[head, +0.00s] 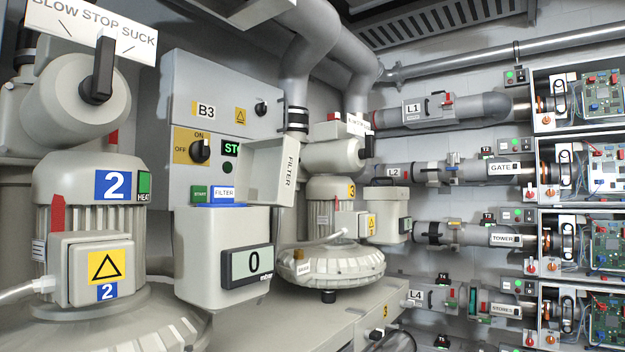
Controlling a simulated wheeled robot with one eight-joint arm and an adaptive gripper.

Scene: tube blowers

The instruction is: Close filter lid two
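The filter box (210,285), a beige housing with a display reading 0, stands right of the blower marked 2 (113,185). Its lid (270,172), a beige panel lettered FILTER, stands open and nearly upright above the box's right side. Part of the box's inside is hidden. My gripper is not in view.
The control cabinet B3 (215,85) stands behind the box. The blower marked 3 (330,215) stands behind to the right, with a smaller beige box (387,215) beside it. Pipes and open electronics cabinets (585,175) fill the right side.

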